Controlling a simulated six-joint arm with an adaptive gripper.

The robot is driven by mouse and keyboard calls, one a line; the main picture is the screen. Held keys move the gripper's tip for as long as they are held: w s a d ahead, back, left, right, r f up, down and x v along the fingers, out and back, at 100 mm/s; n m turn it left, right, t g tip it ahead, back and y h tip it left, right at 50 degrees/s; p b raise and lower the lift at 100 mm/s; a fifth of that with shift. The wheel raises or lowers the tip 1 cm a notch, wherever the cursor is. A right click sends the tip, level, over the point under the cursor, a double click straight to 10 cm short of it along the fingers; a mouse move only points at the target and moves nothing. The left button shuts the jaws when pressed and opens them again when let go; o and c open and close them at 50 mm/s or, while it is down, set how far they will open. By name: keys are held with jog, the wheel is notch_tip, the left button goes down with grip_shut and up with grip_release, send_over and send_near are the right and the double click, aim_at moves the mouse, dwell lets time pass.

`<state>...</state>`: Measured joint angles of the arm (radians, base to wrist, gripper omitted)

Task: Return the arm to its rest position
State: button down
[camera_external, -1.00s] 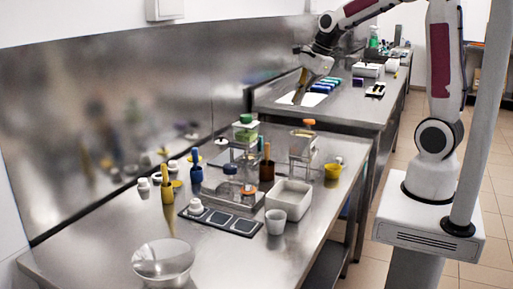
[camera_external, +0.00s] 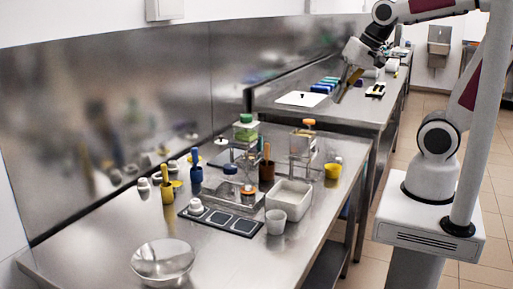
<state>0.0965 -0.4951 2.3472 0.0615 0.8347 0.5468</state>
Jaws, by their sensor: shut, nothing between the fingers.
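My gripper (camera_external: 345,84) is at the upper right, above the far steel table (camera_external: 345,110). It points down and to the left, with its narrow fingers shut and nothing held between them. It looks raised clear of the tabletop. My arm reaches from the white base at the right, up past the frame's top right, and over to the far table. Part of the arm is hidden behind the grey pole and beyond the frame's edge.
A white board (camera_external: 301,99), several blue and green rolls (camera_external: 326,84) and a dark tray with white items (camera_external: 376,90) lie on the far table near my gripper. A wall backs both tables.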

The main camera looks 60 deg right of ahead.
jog(key=s+a+f+n, duration=0.1)
jog(key=s+n, duration=0.6)
jog(key=shift+s+a+n, duration=0.2)
jog(key=shift+a+n, duration=0.15)
jog(key=shift+n, duration=0.05)
jog(key=shift+f, duration=0.1)
